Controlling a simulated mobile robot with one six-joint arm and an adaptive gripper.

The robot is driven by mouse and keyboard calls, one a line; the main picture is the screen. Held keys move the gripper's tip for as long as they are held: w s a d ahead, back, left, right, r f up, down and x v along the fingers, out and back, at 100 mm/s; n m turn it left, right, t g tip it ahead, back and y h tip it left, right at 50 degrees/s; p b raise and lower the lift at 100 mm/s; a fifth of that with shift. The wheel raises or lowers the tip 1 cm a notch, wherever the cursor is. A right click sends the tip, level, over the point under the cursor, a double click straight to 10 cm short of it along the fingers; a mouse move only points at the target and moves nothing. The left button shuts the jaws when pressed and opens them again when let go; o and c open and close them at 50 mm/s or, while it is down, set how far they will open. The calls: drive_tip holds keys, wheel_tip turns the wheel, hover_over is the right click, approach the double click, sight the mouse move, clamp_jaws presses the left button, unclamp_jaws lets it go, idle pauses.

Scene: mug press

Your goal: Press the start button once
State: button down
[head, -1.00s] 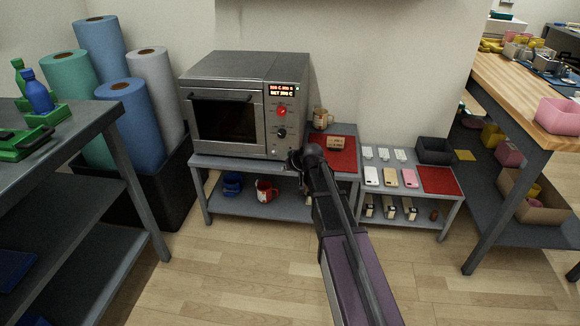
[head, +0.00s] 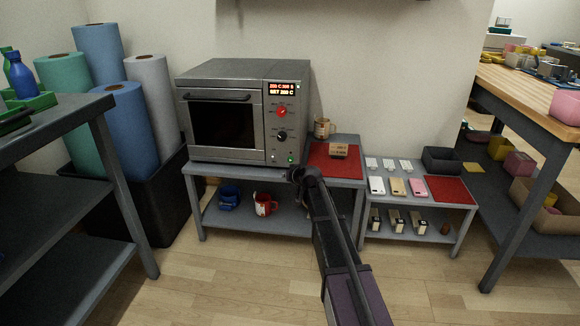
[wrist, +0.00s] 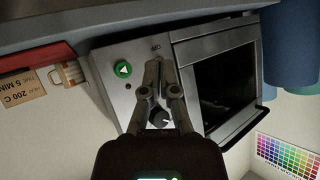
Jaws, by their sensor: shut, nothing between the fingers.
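The mug press (head: 222,118) is a grey oven-like machine with a dark window and a control panel at its right. The start button (head: 290,158), green, shows low on the panel; in the wrist view it is a green disc with a white triangle (wrist: 123,69). Above it in the head view are a black knob (head: 281,136), a red knob (head: 282,112) and a lit display (head: 282,88). My gripper (head: 293,173) is shut and empty just below the button in the head view. In the wrist view its fingertips (wrist: 153,66) lie right of the button, apparently apart from it.
The press stands on a grey table (head: 240,170) with a red mat (head: 322,158), a small box (head: 339,150) and a mug (head: 323,128) at the right. A low shelf (head: 415,200) holds phones and boxes. Blue and green rolls (head: 120,120) stand left.

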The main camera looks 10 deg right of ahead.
sight(288, 161)
drive_tip(key=shift+w, duration=0.1)
idle(0.3)
drive_tip(key=shift+w+d, duration=0.45)
drive_tip(key=shift+w, duration=0.9)
drive_tip(key=shift+w+d, duration=0.45)
drive_tip(key=shift+w, duration=0.95)
drive_tip(key=shift+w+d, duration=0.45)
drive_tip(key=shift+w, duration=0.9)
drive_tip(key=shift+w, duration=0.15)
drive_tip(key=shift+w+d, duration=0.15)
drive_tip(key=shift+w, duration=0.1)
drive_tip(key=shift+w+d, duration=0.15)
drive_tip(key=shift+w, duration=0.3)
drive_tip(key=shift+s, duration=0.15)
drive_tip(key=shift+s+a, duration=0.3)
drive_tip(key=shift+s, duration=0.4)
drive_tip(key=shift+s+a, duration=0.25)
drive_tip(key=shift+s, duration=0.55)
drive_tip(key=shift+s+a, duration=0.25)
drive_tip(key=shift+s, duration=0.55)
drive_tip(key=shift+s+a, duration=0.25)
drive_tip(key=shift+s, duration=0.55)
